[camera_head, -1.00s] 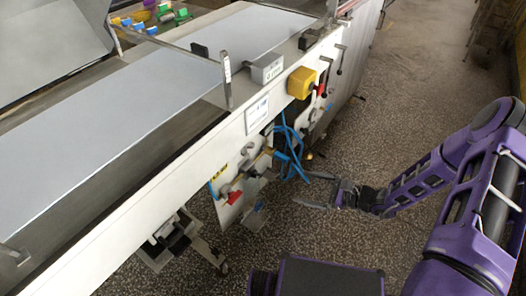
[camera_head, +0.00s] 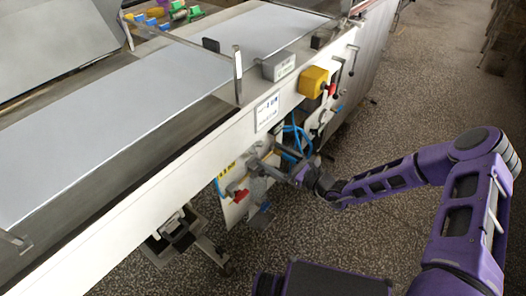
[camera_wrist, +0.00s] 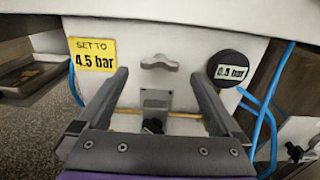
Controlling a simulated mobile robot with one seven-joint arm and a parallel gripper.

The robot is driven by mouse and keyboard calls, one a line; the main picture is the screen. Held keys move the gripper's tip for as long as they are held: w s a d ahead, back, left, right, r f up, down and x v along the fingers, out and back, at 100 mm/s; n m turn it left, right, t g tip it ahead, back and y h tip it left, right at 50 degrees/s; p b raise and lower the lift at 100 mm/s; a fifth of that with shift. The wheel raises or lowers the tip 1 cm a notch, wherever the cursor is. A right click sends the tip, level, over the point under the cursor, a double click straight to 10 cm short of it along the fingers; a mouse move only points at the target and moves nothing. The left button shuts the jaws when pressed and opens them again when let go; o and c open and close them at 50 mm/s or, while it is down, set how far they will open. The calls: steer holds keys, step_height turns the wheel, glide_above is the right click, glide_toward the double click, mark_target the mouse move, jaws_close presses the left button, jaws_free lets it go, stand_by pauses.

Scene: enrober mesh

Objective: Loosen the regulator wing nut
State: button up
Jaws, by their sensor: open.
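The grey wing nut (camera_wrist: 158,62) sits on a pale panel in the wrist view, its two wings lying about level. My gripper (camera_wrist: 157,80) is open, with one finger on each side below the wing nut. The nut appears between and beyond the fingertips, and I see no contact. A grey block (camera_wrist: 155,98) with a dark knob (camera_wrist: 153,126) is below it. A round black gauge (camera_wrist: 228,68) to the right reads about 0.5 bar. In the head view my gripper (camera_head: 270,158) is at the machine's side panel; the wing nut is too small to make out there.
A yellow label (camera_wrist: 92,54) reads "SET TO 4.5 bar". Blue hoses (camera_wrist: 268,100) hang at the right, near my right finger. The machine's white side rail (camera_head: 200,160) runs above the panel. A red handle (camera_head: 240,195) is nearby. The speckled floor (camera_head: 400,230) is clear.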

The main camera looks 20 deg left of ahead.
mark_target(259, 148)
steer(key=shift+x, duration=2.15)
steer(key=shift+c, duration=0.3)
steer(key=c, duration=1.2)
steer(key=shift+o, duration=0.2)
